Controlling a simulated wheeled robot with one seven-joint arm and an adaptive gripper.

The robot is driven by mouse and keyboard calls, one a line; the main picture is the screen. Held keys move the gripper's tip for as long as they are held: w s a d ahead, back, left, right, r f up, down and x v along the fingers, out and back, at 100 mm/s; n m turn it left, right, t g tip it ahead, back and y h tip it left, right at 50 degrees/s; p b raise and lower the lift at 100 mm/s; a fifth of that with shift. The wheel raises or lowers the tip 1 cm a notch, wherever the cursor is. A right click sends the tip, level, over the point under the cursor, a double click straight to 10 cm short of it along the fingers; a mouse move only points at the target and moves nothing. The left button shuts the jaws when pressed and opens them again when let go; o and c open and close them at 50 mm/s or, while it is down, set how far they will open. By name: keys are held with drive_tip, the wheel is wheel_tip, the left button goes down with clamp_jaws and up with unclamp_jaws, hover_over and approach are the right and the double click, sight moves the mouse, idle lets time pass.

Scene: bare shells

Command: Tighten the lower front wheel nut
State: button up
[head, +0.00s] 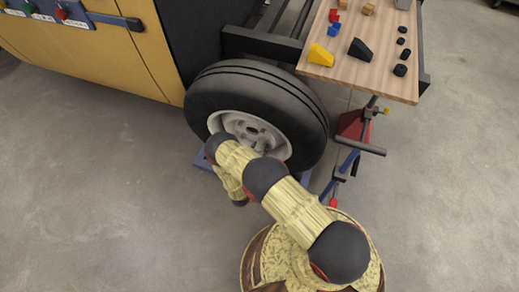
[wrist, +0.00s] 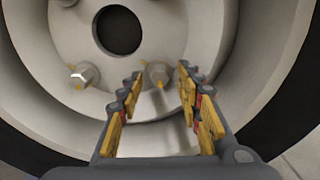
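The wheel has a black tyre (head: 305,110) and a pale grey rim (head: 228,122) in the head view. In the wrist view the rim surrounds a dark round centre hole (wrist: 118,30). A wheel nut (wrist: 158,72) sits below and right of that hole. My gripper (wrist: 160,84) is open, its two yellow-and-dark fingers on either side of this nut in the picture. Whether they touch it I cannot tell. A second nut (wrist: 83,75) lies left of the fingers, outside them. In the head view my arm covers the lower rim and my gripper is largely hidden.
A yellow vehicle body (head: 95,50) with a control panel stands left of the wheel. A wooden board (head: 390,82) with blocks and dark round pieces is at upper right, above a red and blue stand (head: 352,130). The concrete floor is clear at lower left and right.

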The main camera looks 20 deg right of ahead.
drive_tip(key=shift+c, duration=0.2)
drive_tip(key=c, duration=0.7)
clamp_jaws()
drive_tip(key=m, duration=2.4)
drive_tip(key=shift+m, duration=0.4)
